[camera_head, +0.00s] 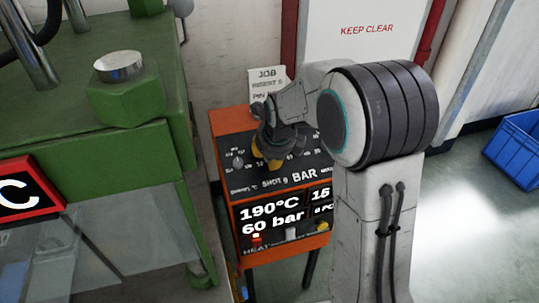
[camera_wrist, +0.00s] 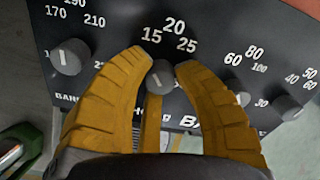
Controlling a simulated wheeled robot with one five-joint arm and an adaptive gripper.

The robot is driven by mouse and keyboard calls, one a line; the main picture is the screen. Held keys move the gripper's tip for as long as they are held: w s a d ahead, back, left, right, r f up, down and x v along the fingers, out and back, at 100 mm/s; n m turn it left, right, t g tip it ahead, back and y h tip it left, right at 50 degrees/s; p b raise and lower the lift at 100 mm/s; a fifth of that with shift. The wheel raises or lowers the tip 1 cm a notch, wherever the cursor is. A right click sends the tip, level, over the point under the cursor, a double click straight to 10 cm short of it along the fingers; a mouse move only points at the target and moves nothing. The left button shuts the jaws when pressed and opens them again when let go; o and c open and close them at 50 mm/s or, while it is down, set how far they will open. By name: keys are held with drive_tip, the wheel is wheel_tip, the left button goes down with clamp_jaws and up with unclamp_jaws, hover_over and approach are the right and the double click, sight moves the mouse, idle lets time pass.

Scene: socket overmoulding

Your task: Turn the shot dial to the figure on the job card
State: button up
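The shot dial (camera_wrist: 160,78) is a dark round knob with a pale pointer mark, under the figures 15, 20 and 25 in the wrist view. Its pointer faces roughly up; I cannot read its exact setting. My gripper (camera_wrist: 164,64) has its yellow fingers on both sides of this dial, with tips close against it, and seems shut on it. In the head view my gripper (camera_head: 268,160) is down at the orange unit's black panel (camera_head: 305,172) and hides the dial.
Another knob (camera_wrist: 70,57) sits left of the shot dial, and two more (camera_wrist: 236,92) (camera_wrist: 288,107) sit to its right. A display (camera_head: 272,216) below reads 190°C and 60 bar. A green machine (camera_head: 100,215) stands close at left. A blue crate (camera_head: 518,150) lies far right.

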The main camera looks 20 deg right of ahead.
clamp_jaws()
drive_tip(key=shift+f+n, duration=0.1)
drive_tip(key=shift+n, duration=0.2)
drive_tip(key=n+b, duration=0.2)
drive_tip(key=n, duration=0.1)
drive_tip(key=shift+n+b, duration=0.9)
drive_tip(key=shift+n, duration=0.5)
drive_tip(key=o, duration=0.5)
unclamp_jaws()
drive_tip(key=shift+o, duration=0.2)
